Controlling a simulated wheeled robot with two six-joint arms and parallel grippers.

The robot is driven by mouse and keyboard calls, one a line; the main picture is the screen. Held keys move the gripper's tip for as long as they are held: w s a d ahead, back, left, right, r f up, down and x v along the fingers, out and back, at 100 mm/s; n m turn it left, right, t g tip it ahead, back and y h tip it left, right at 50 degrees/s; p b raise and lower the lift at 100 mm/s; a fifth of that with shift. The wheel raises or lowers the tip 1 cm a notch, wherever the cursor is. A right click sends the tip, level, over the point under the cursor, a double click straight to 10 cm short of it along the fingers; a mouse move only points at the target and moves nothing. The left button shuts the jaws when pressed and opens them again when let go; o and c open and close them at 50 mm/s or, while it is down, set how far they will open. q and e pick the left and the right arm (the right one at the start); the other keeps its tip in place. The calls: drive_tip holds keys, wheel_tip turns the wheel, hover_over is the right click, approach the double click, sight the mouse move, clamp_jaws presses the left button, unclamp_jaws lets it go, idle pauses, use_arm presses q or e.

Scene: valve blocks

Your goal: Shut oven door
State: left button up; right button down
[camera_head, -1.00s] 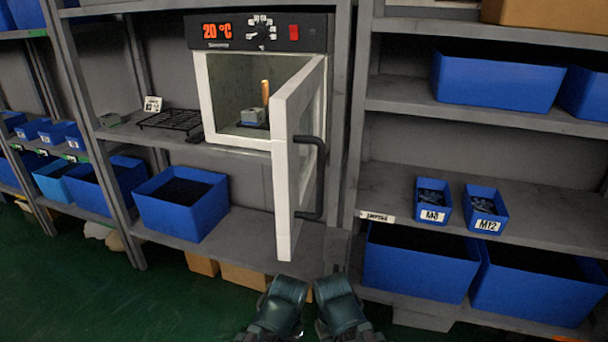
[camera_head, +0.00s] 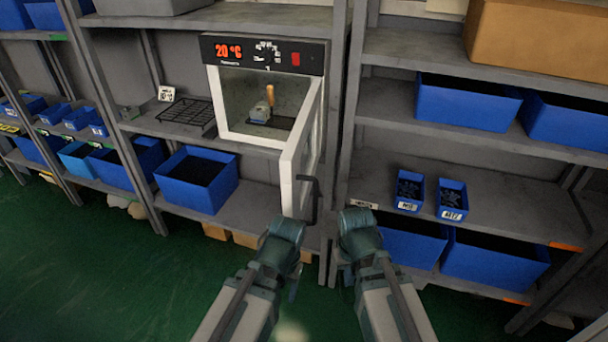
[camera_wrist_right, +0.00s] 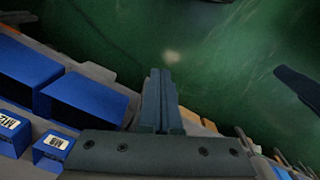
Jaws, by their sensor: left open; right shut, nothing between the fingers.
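The oven (camera_head: 263,55) stands on a shelf with a dark control panel showing 20 °C. Its white door (camera_head: 300,150) stands open, hinged on the right and swung out towards me. A dark handle (camera_head: 314,201) is on the door's outer face. Inside the oven is a grey valve block (camera_head: 261,111) with an orange-brown upright part. My left gripper (camera_head: 294,287) is open, below and in front of the door, apart from it. My right gripper (camera_head: 344,276) is to the right of the door and handle, shut and empty; its closed fingers show in the right wrist view (camera_wrist_right: 161,92).
A black wire rack (camera_head: 187,111) lies on the shelf left of the oven. A blue bin (camera_head: 197,178) sits on the shelf below. Small blue bins (camera_head: 409,192) stand on the right shelf. A grey shelf post (camera_head: 341,130) rises right of the door. Green floor is free.

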drive_tip(key=w+d+r+m+y+p, duration=0.2)
drive_tip(key=r+m+p, duration=0.7)
drive_tip(key=r+p, duration=1.65)
drive_tip(key=w+a+r+m+y, duration=0.3)
drive_tip(key=a+m, duration=0.3)
drive_tip(key=m, duration=0.6)
drive_tip(key=shift+r+m+t, duration=0.3)
drive_tip(key=shift+r+m, duration=0.1)
drive_tip(key=shift+r, duration=0.15)
drive_tip(key=w+a+f+b, duration=0.1)
drive_tip(key=a+f+b, duration=0.6)
drive_tip(key=f+b, duration=0.2)
drive_tip(key=shift+w+a+f, duration=0.15)
drive_tip(key=shift+a, duration=0.2)
